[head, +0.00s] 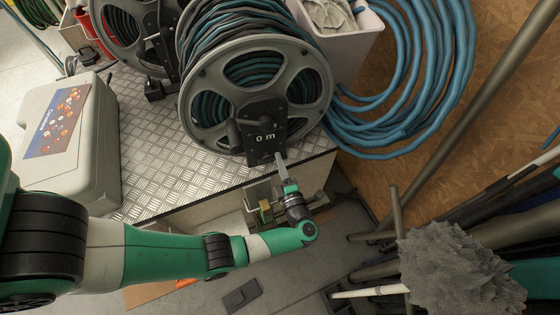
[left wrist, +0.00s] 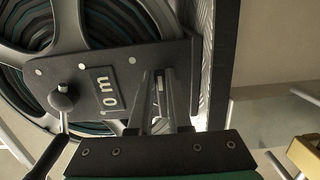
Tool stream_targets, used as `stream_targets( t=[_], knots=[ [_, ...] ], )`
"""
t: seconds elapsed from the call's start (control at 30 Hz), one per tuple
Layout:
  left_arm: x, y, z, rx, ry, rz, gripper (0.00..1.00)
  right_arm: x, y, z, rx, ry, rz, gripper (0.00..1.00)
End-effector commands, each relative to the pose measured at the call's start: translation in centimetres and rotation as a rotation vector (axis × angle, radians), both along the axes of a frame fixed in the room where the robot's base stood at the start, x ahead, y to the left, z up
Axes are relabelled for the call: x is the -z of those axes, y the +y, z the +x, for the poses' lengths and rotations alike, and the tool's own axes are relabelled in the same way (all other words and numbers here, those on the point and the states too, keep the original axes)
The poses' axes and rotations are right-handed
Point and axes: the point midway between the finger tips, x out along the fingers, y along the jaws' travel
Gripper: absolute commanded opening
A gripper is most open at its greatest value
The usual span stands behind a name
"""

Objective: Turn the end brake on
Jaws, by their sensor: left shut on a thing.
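The large hose reel (head: 255,90) with dark and teal hose stands at the right end of the metal-topped bench. In the left wrist view the plate (left wrist: 150,60), the label (left wrist: 105,92) and the knob (left wrist: 62,100) show close up. My left gripper (head: 281,162) is at the plate's lower edge, its fingers (left wrist: 157,100) shut on what seems to be the brake lever. The fingers mostly hide the lever, so its position cannot be told. My right gripper is not in view.
A second reel (head: 140,30) stands at the back left, and a grey case (head: 70,135) lies on the bench (head: 165,165). A pale bin (head: 345,45) and coiled blue hose (head: 410,120) are to the right. A grey mop head (head: 455,270) and poles crowd the lower right.

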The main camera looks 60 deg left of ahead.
Motion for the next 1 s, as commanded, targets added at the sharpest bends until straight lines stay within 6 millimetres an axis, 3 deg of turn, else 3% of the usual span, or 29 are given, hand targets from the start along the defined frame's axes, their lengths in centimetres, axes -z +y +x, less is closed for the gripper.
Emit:
stream_targets(
  t=[0.3, 0.33, 0.5, 0.83, 1.0],
  knots=[
    [0.2, 0.0, -0.1, -0.002, 0.006, -0.001, 0.0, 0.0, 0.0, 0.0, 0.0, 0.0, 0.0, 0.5],
    [0.1, 0.0, -0.1, -0.002, 0.006, -0.001, 0.2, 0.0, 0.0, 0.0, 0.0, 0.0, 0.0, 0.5],
    [0.1, 0.0, -0.1, -0.001, 0.005, 0.0, 0.46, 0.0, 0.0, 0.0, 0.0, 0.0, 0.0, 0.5],
    [0.0, -0.4, 0.0, 0.001, 0.002, 0.0, 0.46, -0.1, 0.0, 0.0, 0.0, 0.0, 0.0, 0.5],
    [-0.1, -3.2, -0.4, 0.005, 0.003, 0.0, 0.46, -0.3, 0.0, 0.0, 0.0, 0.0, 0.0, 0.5]
  ],
)
